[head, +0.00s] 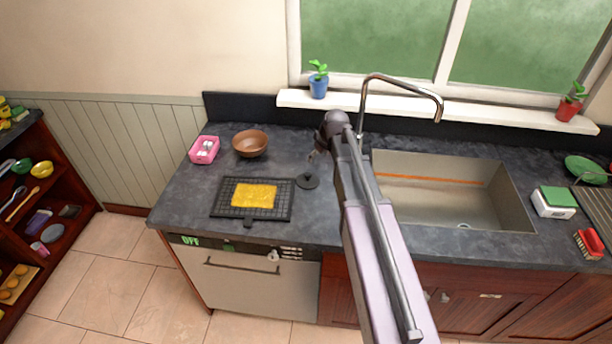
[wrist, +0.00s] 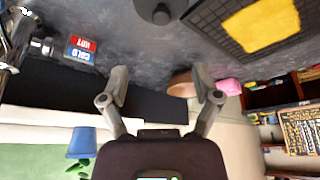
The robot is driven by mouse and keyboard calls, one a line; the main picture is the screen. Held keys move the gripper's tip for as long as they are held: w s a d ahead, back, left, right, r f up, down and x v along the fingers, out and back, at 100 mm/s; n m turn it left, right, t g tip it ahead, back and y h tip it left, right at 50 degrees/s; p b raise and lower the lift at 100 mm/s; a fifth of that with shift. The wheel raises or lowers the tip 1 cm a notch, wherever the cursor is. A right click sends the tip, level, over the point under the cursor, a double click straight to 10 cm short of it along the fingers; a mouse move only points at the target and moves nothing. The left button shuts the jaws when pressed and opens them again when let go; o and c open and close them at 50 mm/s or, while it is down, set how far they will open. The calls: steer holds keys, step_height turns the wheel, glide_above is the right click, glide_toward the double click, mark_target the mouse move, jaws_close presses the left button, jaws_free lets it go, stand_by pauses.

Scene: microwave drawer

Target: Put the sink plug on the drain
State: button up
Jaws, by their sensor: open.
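The sink plug (head: 308,182) is a dark round disc with a knob on top, lying on the counter left of the sink. It also shows at the top edge of the wrist view (wrist: 160,12), partly cut off. My gripper (wrist: 162,84) is open and empty, apart from the plug. In the head view my gripper (head: 317,155) is small and close to the plug, partly hidden by my arm. The steel sink (head: 440,195) is to the right, with the small drain (head: 463,226) near its front wall.
A dark grid mat (head: 225,206) with a yellow cloth (head: 254,195) lies left of the plug. A brown bowl (head: 250,143) and pink box (head: 204,150) stand behind it. The faucet (head: 398,82) arches over the sink. A hot/cold sign (wrist: 81,49) stands near the faucet.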

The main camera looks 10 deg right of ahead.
steer(key=shift+f, duration=0.15)
steer(key=b, duration=0.7)
glide_above(308, 174)
steer(key=s+d, duration=0.1)
steer(key=s, duration=0.1)
step_height(308, 174, down, 7)
steer(key=shift+d+r, duration=0.15)
steer(key=shift+r, duration=0.05)
steer(key=shift+w+f+b, duration=0.15)
steer(key=shift+f+b, duration=0.35)
steer(key=shift+f, duration=0.05)
steer(key=shift+a+b+x, duration=0.2)
steer(key=shift+b+x, duration=2.15)
steer(key=shift+x, duration=0.25)
steer(key=shift+w, duration=0.1)
steer(key=shift+r, duration=0.1)
jaws_close()
